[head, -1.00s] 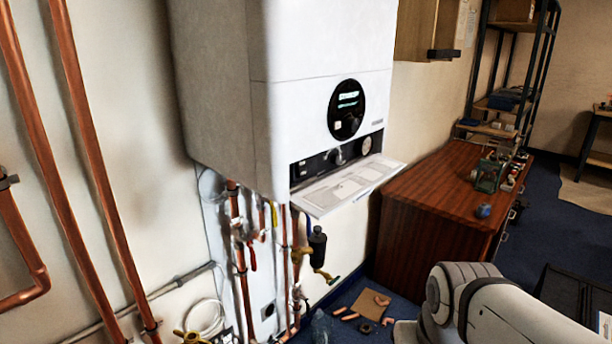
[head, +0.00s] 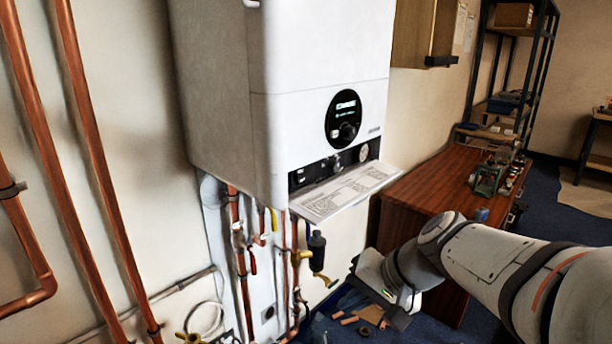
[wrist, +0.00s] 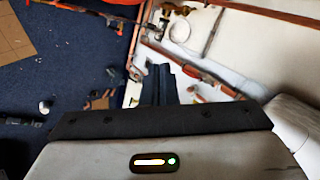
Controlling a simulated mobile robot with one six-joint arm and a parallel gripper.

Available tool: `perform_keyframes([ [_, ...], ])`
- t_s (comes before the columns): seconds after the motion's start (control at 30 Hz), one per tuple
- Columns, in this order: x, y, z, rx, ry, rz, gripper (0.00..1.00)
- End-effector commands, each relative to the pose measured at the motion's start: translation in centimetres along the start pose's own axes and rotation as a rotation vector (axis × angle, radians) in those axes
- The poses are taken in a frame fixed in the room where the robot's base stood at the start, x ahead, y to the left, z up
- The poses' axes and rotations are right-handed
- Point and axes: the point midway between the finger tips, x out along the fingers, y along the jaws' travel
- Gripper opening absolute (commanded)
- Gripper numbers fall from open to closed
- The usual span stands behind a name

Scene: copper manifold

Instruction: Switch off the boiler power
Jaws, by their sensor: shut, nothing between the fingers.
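The white boiler (head: 325,60) hangs on the wall in the head view. Its round black display (head: 347,117) is lit with small text that I cannot read. Below it is a dark control strip (head: 318,170) with a knob near the middle and a pale round gauge at the right. A small light mark sits at the strip's left end; I cannot tell whether it is the power switch. A printed flap (head: 345,192) hangs open beneath the strip. My gripper is below and right of the flap, apart from the boiler. Its dark fingers (wrist: 158,84) are together and empty in the wrist view.
Copper pipes and valves (head: 240,255) run below the boiler, with a dark cylindrical fitting (head: 317,250) near my gripper. A wooden cabinet (head: 425,190) stands to the right. Loose pipe pieces (head: 350,320) lie on the blue floor. The space in front of the flap is clear.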

Motion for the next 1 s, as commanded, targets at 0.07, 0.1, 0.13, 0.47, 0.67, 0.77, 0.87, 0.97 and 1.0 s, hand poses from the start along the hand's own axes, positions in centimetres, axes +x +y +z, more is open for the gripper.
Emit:
perform_keyframes([
  [0.07,-1.3,-2.7,-3.0,0.086,0.039,-0.149,0.00],
  [0.1,-2.0,-3.8,-4.6,0.121,0.064,-0.223,0.00],
  [0.13,-2.5,-4.7,-5.7,0.146,0.082,-0.277,0.00],
  [0.47,-8.6,-8.6,-14.9,0.298,0.275,-0.659,0.00],
  [0.67,-9.4,-8.8,-15.9,0.312,0.300,-0.699,0.00],
  [0.77,-9.4,-8.8,-15.9,0.312,0.299,-0.698,0.00],
  [0.87,-9.4,-8.8,-15.9,0.312,0.299,-0.698,0.00],
  [0.97,-9.2,-8.9,-15.9,0.312,0.298,-0.697,0.00],
  [1.0,-9.0,-9.1,-16.1,0.312,0.298,-0.697,0.00],
])
